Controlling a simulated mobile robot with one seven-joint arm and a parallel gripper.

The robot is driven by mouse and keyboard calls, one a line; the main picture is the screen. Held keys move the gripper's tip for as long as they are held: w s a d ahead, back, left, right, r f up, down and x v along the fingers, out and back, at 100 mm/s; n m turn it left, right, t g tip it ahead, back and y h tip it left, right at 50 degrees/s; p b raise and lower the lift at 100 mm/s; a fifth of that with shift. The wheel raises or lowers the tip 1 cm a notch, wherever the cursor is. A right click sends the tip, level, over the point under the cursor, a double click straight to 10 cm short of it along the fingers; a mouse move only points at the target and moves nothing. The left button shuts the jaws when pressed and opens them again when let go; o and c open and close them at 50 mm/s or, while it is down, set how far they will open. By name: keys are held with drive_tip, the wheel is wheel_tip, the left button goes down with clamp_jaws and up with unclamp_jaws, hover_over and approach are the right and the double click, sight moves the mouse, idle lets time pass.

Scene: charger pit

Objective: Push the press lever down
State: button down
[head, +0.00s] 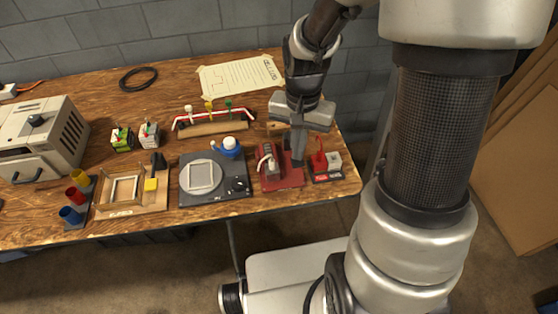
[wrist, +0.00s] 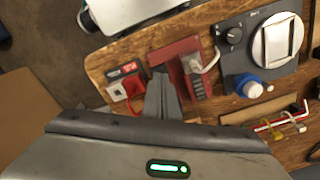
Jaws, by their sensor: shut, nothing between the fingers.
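The red press (head: 291,179) stands near the right end of the wooden table, and its red base also shows in the wrist view (wrist: 176,49). A pale curved piece and a dark ribbed block sit on its left side in the head view. I cannot clearly make out the lever; my fingers hide part of the press. My gripper (head: 298,161) is shut and empty, pointing down at the right part of the press. In the wrist view my fingertips (wrist: 160,78) overlap the edge of the red base. I cannot tell whether they touch it.
A red and grey charger unit (head: 327,166) stands close on the right, by the table edge. A rack with a red-and-white rod (head: 213,118) lies behind.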

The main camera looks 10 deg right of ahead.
drive_tip(key=shift+f, duration=0.15)
drive_tip(key=shift+f+b, duration=1.1)
drive_tip(key=shift+f, duration=0.45)
drive_tip(key=shift+f+b, duration=0.35)
drive_tip(key=shift+s+f, duration=0.1)
drive_tip(key=shift+f, duration=0.2)
drive_tip(key=shift+r, duration=0.15)
drive_tip(key=shift+r+p, duration=2.95)
drive_tip(key=shift+r, duration=0.75)
